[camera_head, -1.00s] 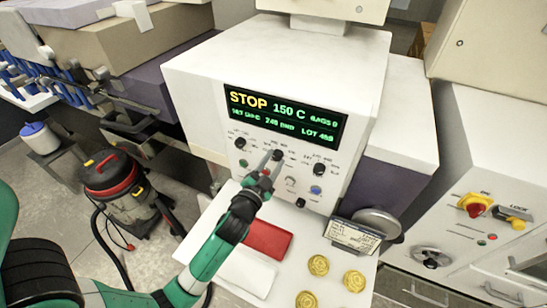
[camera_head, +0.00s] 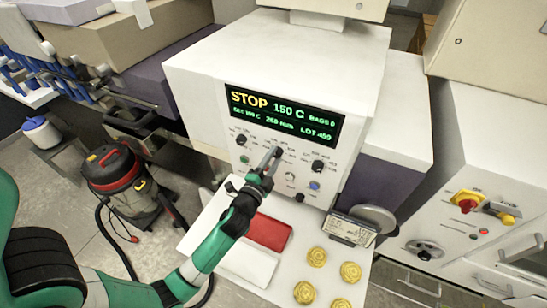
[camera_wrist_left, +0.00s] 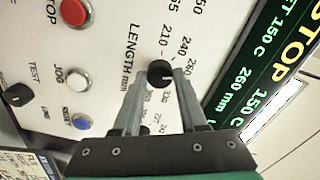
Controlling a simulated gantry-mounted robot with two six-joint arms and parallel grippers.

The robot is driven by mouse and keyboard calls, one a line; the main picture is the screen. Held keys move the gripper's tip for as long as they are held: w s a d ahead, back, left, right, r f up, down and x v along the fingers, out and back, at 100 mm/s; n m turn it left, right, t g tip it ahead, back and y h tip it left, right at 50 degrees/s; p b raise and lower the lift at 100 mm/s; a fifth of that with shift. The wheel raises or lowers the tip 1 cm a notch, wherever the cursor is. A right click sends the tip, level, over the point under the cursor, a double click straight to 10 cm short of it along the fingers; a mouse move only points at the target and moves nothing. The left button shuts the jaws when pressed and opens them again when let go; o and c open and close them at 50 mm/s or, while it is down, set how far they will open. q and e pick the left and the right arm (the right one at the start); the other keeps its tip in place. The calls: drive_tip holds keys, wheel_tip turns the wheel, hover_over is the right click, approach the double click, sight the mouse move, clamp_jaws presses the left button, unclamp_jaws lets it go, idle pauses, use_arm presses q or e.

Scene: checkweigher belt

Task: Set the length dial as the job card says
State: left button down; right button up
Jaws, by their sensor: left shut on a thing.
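The length dial (camera_wrist_left: 160,73) is a small black knob with a white pointer line, under the printed word LENGTH mm, with numbers around it. My left gripper (camera_head: 270,158) is shut on it; in the left wrist view the two grey fingers (camera_wrist_left: 158,92) flank the knob. The pointer faces the right side of that view, near the 260 mark. The display (camera_head: 284,115) reads STOP, 150 C, 260 mm, BAGS 0. The job card (camera_head: 349,230) stands at the panel's lower right; its text is too small to read. My right gripper is in neither view.
Other black knobs (camera_head: 318,166) and coloured buttons sit close beside the dial. Below the panel, a white shelf holds a red pad (camera_head: 268,232) and several gold discs (camera_head: 317,257). A red-topped vacuum cleaner (camera_head: 118,178) stands on the floor at left.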

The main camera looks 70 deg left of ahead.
use_arm(q)
drive_tip(key=shift+c, duration=2.2)
unclamp_jaws()
drive_tip(key=b+v, duration=0.3)
drive_tip(key=v, duration=0.8)
drive_tip(key=shift+s+d, duration=0.25)
